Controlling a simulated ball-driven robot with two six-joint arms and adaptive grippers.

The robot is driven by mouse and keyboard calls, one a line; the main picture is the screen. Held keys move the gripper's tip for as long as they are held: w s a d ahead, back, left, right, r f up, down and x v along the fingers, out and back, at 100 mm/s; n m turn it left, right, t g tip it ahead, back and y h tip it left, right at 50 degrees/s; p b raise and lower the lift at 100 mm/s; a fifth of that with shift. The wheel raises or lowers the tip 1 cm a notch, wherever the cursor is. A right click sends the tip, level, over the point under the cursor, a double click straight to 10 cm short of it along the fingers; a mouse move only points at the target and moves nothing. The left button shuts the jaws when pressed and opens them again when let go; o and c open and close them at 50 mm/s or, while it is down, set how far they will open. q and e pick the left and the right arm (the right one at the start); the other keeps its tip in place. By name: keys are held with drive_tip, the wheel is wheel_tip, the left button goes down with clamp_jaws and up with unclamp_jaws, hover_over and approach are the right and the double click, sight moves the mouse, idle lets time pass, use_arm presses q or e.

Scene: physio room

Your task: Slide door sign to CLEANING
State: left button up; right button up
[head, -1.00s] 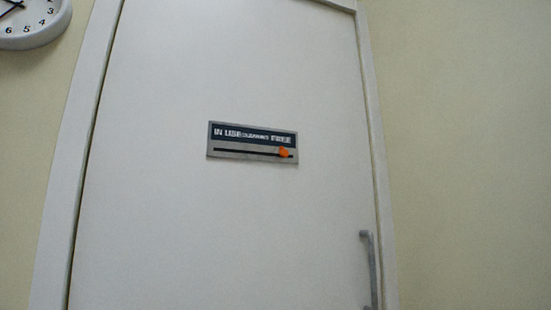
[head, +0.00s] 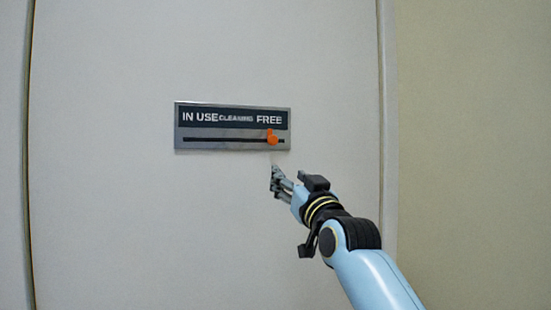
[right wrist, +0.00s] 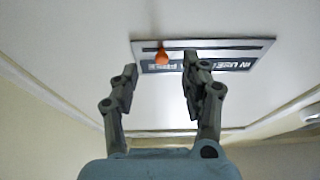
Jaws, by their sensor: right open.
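The door sign (head: 232,104) is a grey plate on the white door, with a dark strip reading IN USE, CLEANING and FREE from left to right. Below the words runs a dark slot with an orange knob (head: 272,137), which sits at the right under FREE. My right gripper (head: 275,178) is just below the knob and apart from it in the picture. In the right wrist view the sign (right wrist: 228,43) appears upside down, with the orange knob (right wrist: 161,57) above and between the open, empty fingers (right wrist: 158,80). My left gripper is not in view.
The white door (head: 110,220) is flat and clear around the sign. The door frame (head: 388,120) and a cream wall (head: 470,150) are to the right.

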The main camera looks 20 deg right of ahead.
approach(274, 140)
drive_tip(key=shift+t, duration=0.3)
drive_tip(key=x, duration=0.3)
drive_tip(key=p+x, duration=0.1)
drive_tip(key=x, duration=0.2)
drive_tip(key=p+x, duration=0.1)
drive_tip(key=x, duration=0.1)
drive_tip(key=shift+w+f, duration=0.1)
drive_tip(key=shift+w, duration=0.35)
clamp_jaws()
